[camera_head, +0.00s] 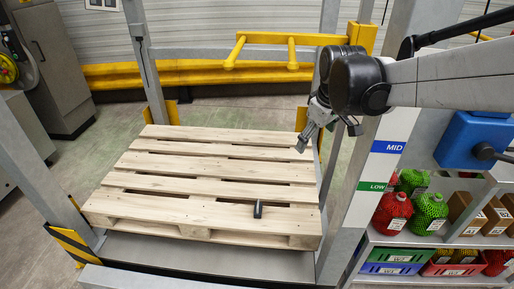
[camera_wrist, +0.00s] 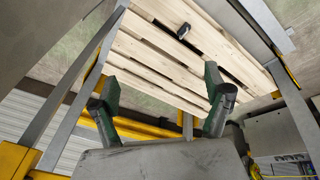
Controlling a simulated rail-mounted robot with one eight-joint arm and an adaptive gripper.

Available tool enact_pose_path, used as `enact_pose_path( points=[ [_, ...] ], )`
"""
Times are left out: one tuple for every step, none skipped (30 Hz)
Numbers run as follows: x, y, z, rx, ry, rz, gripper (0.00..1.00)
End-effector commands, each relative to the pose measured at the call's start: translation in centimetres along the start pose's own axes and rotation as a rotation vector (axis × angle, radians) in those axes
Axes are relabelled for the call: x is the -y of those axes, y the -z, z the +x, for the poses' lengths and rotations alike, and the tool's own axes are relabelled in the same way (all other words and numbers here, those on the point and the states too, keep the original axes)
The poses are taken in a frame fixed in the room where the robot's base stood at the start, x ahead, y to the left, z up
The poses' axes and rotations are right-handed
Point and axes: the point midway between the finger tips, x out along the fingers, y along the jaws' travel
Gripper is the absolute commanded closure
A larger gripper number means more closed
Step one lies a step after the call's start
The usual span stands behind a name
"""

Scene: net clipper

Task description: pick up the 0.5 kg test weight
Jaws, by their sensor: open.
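The test weight (camera_head: 258,209) is a small dark cylinder with a lighter end. It lies on the front part of the wooden pallet (camera_head: 180,208), right of the middle. In the wrist view the weight (camera_wrist: 183,31) shows near the top of the picture, on a pallet slat, beyond my fingers. My gripper (camera_head: 318,132) is above the pallet's back right side in the head view, apart from the weight. In the wrist view my gripper (camera_wrist: 160,112) has its two fingers spread wide with nothing between them.
A grey post with MID and LOW labels (camera_head: 375,170) stands right of the pallet. Right of it are shelves with red and green netted items (camera_head: 392,212), boxes and crates. A yellow rail (camera_head: 280,42) is behind. The rest of the pallet top is clear.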

Motion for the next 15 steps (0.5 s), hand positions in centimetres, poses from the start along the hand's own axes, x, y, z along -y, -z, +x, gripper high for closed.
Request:
enact_pose_path(
  points=[
    [-0.1,1.0,2.2,0.009,0.009,-0.034,0.18],
    [-0.1,1.5,3.1,0.016,0.015,-0.054,0.18],
    [-0.2,2.2,4.4,0.024,0.023,-0.081,0.18],
    [-0.3,2.7,5.4,0.030,0.029,-0.102,0.18],
    [-0.3,3.2,6.4,0.036,0.035,-0.122,0.18],
    [-0.3,3.8,7.7,0.044,0.044,-0.150,0.18],
    [-0.2,4.3,8.8,0.049,0.050,-0.170,0.18],
    [-0.2,4.7,9.8,0.055,0.057,-0.192,0.18],
    [-0.1,5.3,11.3,0.063,0.066,-0.219,0.18],
    [-0.1,5.7,12.4,0.068,0.072,-0.239,0.18],
    [-0.1,6.2,13.5,0.073,0.078,-0.260,0.18],
    [0.1,6.7,15.0,0.080,0.088,-0.287,0.18],
    [0.2,7.0,16.1,0.086,0.095,-0.309,0.18],
    [0.3,7.4,17.3,0.090,0.101,-0.329,0.18],
    [0.5,7.9,18.9,0.097,0.111,-0.357,0.18]
  ],
)
